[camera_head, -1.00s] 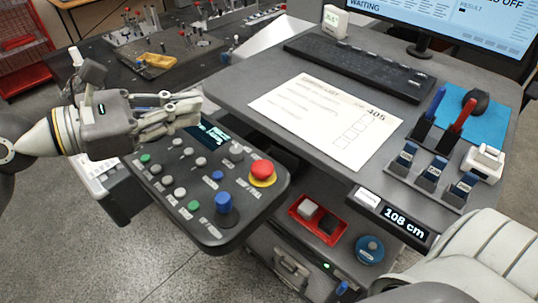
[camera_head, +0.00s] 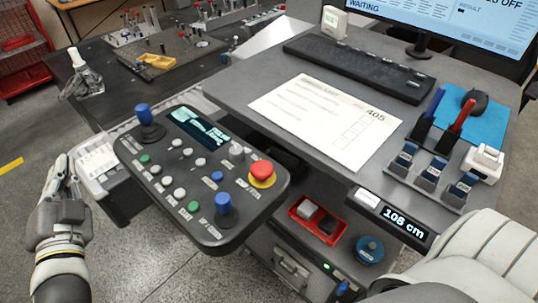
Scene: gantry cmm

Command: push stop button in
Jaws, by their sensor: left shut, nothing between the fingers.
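The red stop button (camera_head: 262,171) with a yellow collar sits at the right end of the dark control panel (camera_head: 222,236). I cannot tell from this view whether it is pressed in. The panel also carries two blue-topped joysticks, a small lit screen (camera_head: 199,128) and several small round buttons. My left gripper (camera_head: 62,172) is at the lower left, apart from the panel and to its left, with its fingers together and empty, pointing up in the picture. My right gripper is not in view; a pale part of my right arm shows at the lower right.
A grey desk holds a paper sheet (camera_head: 325,119), a keyboard (camera_head: 357,68), a mouse (camera_head: 475,101) and a stamp rack. A red tray (camera_head: 317,221) sits below the desk edge. Floor is open at left.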

